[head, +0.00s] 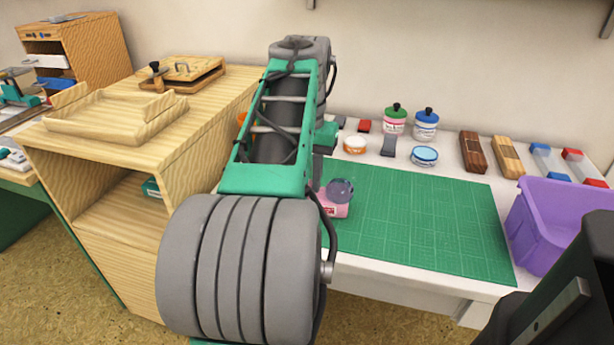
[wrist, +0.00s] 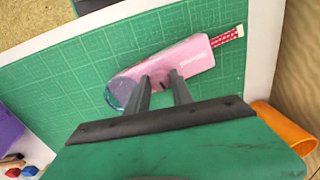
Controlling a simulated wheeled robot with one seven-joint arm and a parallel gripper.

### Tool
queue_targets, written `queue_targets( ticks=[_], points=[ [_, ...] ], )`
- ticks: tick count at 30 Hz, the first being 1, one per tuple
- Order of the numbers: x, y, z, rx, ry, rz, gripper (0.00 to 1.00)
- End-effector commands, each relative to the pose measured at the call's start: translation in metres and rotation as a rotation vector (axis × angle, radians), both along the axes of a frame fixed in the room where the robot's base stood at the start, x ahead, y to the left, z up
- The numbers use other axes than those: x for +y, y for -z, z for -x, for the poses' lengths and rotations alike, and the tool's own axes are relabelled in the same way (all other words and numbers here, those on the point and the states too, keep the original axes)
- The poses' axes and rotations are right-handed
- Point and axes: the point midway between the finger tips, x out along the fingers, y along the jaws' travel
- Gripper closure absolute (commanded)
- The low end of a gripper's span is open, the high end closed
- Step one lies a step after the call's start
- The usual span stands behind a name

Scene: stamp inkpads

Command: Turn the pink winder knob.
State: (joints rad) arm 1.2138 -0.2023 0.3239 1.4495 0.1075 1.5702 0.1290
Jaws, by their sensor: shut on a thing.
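The pink winder (head: 333,209) lies on the green cutting mat (head: 420,225), near its left side. In the wrist view its pink body (wrist: 190,56) lies slanted, with a translucent bluish disc (wrist: 120,93) at the left end and a red dotted strip (wrist: 228,37) at the right end. My gripper (wrist: 163,80) is over the body, its two fingers either side of the small winder knob and shut on it. The knob is mostly hidden between the fingertips. In the head view my arm hides the gripper.
A wooden shelf unit (head: 100,215) stands close on the left. A purple bin (head: 560,220) is at the right. Jars (head: 395,121), ink pads and wooden blocks (head: 505,155) line the back. An orange object (wrist: 285,125) lies near my gripper. The mat's right half is clear.

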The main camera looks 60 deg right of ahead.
Motion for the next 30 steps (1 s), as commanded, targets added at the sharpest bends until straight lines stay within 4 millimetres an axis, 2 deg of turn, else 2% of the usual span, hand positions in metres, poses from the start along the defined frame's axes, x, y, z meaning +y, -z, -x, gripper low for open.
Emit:
queue_targets(
  ticks=[21,30],
  points=[
    [0.0004,-0.002,0.0001,0.0,-0.67,-0.003,1.0],
    [0.0003,-0.0017,0.0001,0.0,-0.885,-0.003,1.0]
  ],
)
